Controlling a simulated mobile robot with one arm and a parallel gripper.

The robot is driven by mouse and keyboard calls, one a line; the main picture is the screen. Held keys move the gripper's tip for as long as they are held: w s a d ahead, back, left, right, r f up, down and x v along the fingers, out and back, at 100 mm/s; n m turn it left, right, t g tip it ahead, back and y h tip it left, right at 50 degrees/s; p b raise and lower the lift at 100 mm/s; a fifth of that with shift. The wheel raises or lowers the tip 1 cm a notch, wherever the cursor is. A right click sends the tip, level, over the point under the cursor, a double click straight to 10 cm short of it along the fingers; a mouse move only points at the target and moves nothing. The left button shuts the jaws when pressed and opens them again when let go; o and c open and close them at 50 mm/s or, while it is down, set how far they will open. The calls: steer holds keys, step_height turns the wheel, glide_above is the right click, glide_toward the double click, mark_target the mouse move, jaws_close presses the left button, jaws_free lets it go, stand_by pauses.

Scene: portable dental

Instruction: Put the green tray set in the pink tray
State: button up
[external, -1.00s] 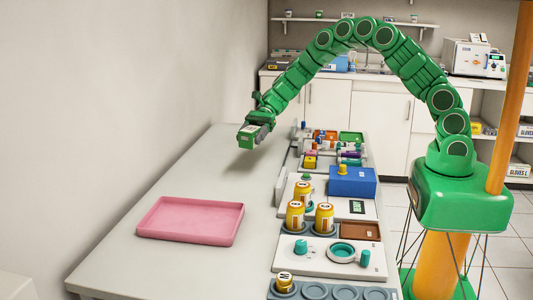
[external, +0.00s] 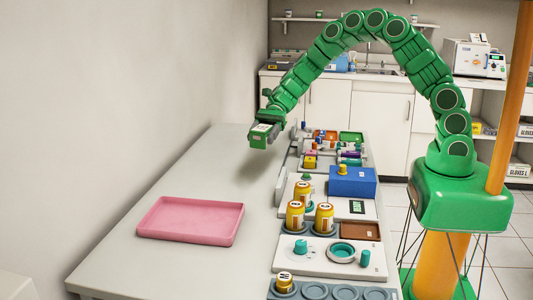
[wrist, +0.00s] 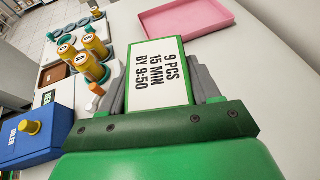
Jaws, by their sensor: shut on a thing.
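My gripper (external: 272,127) is shut on the green tray set (external: 260,136), a small green block with a white label on top. In the wrist view the green tray set (wrist: 158,72) sits between the two grey fingers, and its label reads "9 PCS 15 MIN BY 9:50". I hold it above the far part of the table. The pink tray (external: 190,221), shallow and rectangular, lies empty on the near left of the table. It also shows in the wrist view (wrist: 188,18), ahead of the held block and apart from it.
Along the table's right side stand a blue box (external: 352,182), several yellow jars (external: 295,216), a white panel with a teal ring (external: 341,251) and an organiser with small coloured items (external: 330,150). The table surface (external: 215,180) between my gripper and the pink tray is clear.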

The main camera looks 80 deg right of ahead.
steer(key=s+a+n+g, duration=0.1)
steer(key=s+a+g, duration=0.1)
steer(key=a, duration=0.8)
steer(key=s+a+n+g, duration=0.1)
steer(key=s+a+n, duration=0.15)
steer(key=a, duration=0.85)
glide_above(217, 219)
steer(key=shift+m+y, duration=0.3)
steer(key=shift+m, duration=0.15)
steer(key=shift+s+f, duration=0.15)
steer(key=shift+f, duration=4.35)
steer(key=shift+a+f, duration=0.1)
steer(key=shift+f, duration=1.6)
steer(key=shift+f, duration=0.15)
steer(key=o, duration=1.2)
